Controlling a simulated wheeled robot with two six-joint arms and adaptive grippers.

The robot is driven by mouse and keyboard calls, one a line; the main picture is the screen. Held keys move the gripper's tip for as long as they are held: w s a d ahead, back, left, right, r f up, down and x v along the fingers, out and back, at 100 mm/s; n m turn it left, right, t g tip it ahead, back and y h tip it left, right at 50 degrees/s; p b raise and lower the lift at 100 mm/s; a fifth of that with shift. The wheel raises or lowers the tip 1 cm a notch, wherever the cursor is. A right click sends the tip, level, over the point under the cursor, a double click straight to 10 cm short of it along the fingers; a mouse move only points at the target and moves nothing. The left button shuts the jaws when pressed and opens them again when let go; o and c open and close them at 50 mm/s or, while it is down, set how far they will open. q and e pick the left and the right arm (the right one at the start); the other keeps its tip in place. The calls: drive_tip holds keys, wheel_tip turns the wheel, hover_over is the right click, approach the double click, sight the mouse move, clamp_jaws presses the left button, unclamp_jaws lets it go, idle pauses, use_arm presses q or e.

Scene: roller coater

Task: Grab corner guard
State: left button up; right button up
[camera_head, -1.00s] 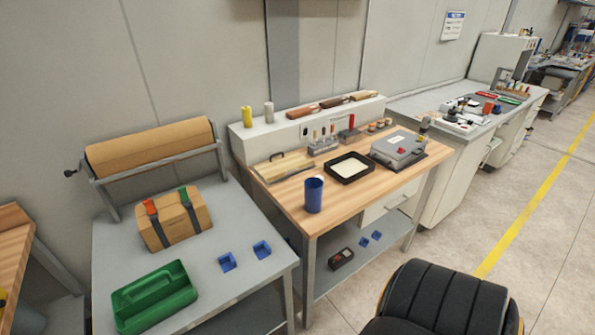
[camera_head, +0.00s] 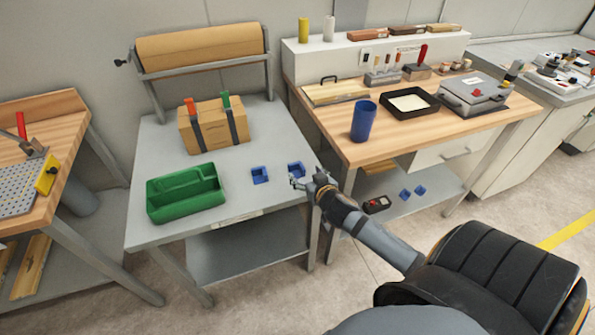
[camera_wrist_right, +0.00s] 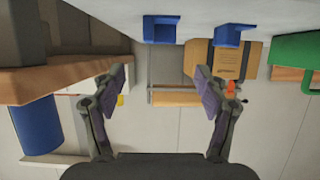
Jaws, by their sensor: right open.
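Two blue corner guards sit on the grey table: one left (camera_head: 260,175) and one right (camera_head: 295,168), near the table's right edge. My right gripper (camera_head: 297,182) is open and empty in front of the right guard, its fingers partly overlapping it in the head view. In the right wrist view, the open fingers (camera_wrist_right: 162,84) are apart with nothing between them, and the two corner guards show at the top, one (camera_wrist_right: 160,30) left and one (camera_wrist_right: 229,33) right. Two more blue corner guards (camera_head: 405,194) (camera_head: 420,190) lie on the lower shelf of the wooden bench. My left gripper is out of view.
A green tote (camera_head: 186,194) and a strapped cardboard box (camera_head: 212,128) stand on the grey table (camera_head: 240,210). A paper roll (camera_head: 200,45) is behind. A blue cup (camera_head: 363,121) stands on the wooden bench to the right.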

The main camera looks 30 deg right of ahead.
sight(295, 165)
drive_tip(key=x, duration=0.4)
drive_tip(key=shift+w, duration=0.1)
drive_tip(key=shift+f+x, duration=0.2)
drive_tip(key=shift+x, duration=1.35)
drive_tip(key=shift+f+x, duration=0.25)
drive_tip(key=shift+x, duration=1.25)
drive_tip(key=shift+s+a+r, duration=0.1)
drive_tip(key=shift+s, duration=0.15)
drive_tip(key=shift+c, duration=0.4)
drive_tip(key=c, duration=0.9)
